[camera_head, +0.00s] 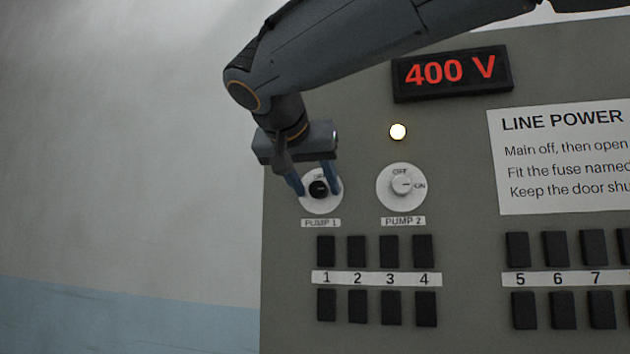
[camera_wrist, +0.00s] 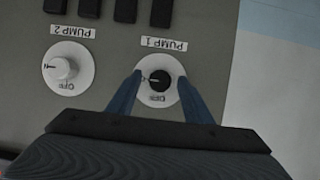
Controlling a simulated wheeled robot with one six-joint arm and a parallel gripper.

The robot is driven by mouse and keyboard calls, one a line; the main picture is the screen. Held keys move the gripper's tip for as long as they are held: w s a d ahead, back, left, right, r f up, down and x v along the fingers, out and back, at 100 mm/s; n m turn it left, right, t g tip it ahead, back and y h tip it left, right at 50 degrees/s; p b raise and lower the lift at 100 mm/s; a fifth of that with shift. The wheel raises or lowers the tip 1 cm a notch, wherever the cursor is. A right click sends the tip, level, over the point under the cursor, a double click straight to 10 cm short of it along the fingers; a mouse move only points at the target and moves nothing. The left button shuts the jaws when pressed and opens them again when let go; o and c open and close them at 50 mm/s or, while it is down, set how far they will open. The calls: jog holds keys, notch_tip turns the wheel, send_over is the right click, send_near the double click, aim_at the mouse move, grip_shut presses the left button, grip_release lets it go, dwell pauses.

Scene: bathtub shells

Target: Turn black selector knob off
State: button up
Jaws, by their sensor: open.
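The black selector knob (camera_head: 318,189) sits on a white round dial above the "PUMP 1" label. In the wrist view, which is upside down, the black knob (camera_wrist: 160,80) shows a white mark pointing left, away from the OFF lettering and towards the ON side. My gripper (camera_head: 315,186) is open, with one blue finger on each side of the knob. In the wrist view my gripper (camera_wrist: 160,78) shows gaps between the fingers and the knob. The fingers partly cover the dial in the head view.
A white knob (camera_head: 402,184) labelled "PUMP 2" is close on the right, turned towards ON. A lit lamp (camera_head: 398,132) and a "400 V" display (camera_head: 451,72) are above. Several black switches (camera_head: 358,250) lie below. Plain wall (camera_head: 120,150) is left of the panel.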

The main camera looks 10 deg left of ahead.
jog(key=c, duration=1.1)
jog(key=shift+o, duration=0.2)
jog(key=n+h, duration=0.2)
jog(key=n, duration=0.1)
jog(key=shift+a, duration=0.2)
jog(key=n+h, duration=0.2)
jog(key=n, duration=0.1)
jog(key=shift+a+f+t+p, duration=0.1)
jog(key=shift+a+t+p, duration=0.05)
jog(key=shift+t+p, duration=0.2)
jog(key=n+h, duration=0.2)
jog(key=n, duration=0.1)
jog(key=shift+f+n+t, duration=0.15)
jog(key=shift+n+t, duration=0.2)
jog(key=shift+n, duration=0.05)
jog(key=shift+f+n+t+h, duration=0.1)
jog(key=shift+n+t+h, duration=0.5)
jog(key=shift+n, duration=1.1)
